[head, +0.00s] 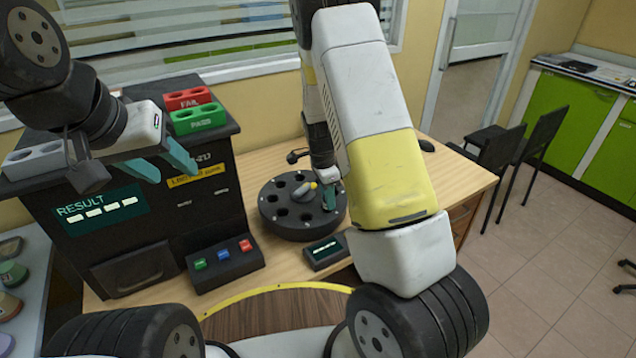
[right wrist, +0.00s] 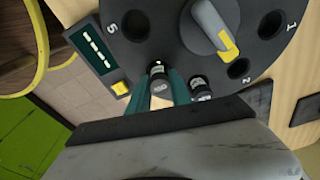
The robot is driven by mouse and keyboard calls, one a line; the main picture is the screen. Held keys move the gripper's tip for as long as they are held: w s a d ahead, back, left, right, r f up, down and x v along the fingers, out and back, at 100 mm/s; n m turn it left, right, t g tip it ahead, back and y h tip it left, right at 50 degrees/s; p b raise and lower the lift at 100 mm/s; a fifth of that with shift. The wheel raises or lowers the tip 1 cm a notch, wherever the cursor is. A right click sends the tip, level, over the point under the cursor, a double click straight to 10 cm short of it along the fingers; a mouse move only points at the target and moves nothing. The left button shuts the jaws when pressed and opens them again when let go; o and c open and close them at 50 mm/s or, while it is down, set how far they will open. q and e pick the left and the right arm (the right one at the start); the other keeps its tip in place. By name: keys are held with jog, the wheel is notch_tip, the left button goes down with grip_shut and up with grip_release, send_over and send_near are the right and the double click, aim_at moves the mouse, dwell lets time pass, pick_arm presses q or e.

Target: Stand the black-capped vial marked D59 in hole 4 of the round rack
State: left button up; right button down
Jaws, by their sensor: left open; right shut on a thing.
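The round rack (head: 275,222) is a dark disc on the desk; the right wrist view also shows its top (right wrist: 165,20), with marks 5, 1 and 2 readable. My right gripper (right wrist: 162,90) is shut on a dark-topped vial (right wrist: 159,86) at the rack's near edge, between hole 5 and another vial. I cannot read its mark or tell how deep it sits in a hole. The other dark vial (right wrist: 201,88) stands just right of the fingers, beside hole 2. In the head view, the right fingers (head: 330,196) hide the vial. My left gripper (head: 165,163) is open and empty before the black machine.
The black machine (head: 140,235) with a RESULT display stands left of the rack. Red FAIL (head: 187,97) and green PASS (head: 197,118) blocks sit on top. A button box (head: 225,263) and a small display box (head: 325,251) lie near the rack.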

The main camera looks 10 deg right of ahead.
jog(key=shift+f, duration=0.3)
jog(key=c, duration=1.2)
grip_release()
jog(key=shift+f, duration=0.1)
jog(key=shift+o, duration=0.2)
jog(key=s+a+r+n+t+y, duration=0.1)
jog(key=s+r+n, duration=0.1)
jog(key=r, duration=0.8)
jog(key=s+a+r+n+y, duration=0.1)
jog(key=s+r, duration=0.2)
jog(key=r, duration=0.6)
jog(key=s+r+n+t, duration=0.2)
jog(key=s+r+n, duration=0.4)
jog(key=s, duration=0.3)
jog(key=s+r+n+t+y, duration=0.1)
jog(key=s+r+n+t, duration=0.2)
jog(key=s+r+n, duration=0.4)
jog(key=shift+s+a+n+y, duration=0.15)
jog(key=shift+s+n+y, duration=0.2)
jog(key=shift+s, duration=1.3)
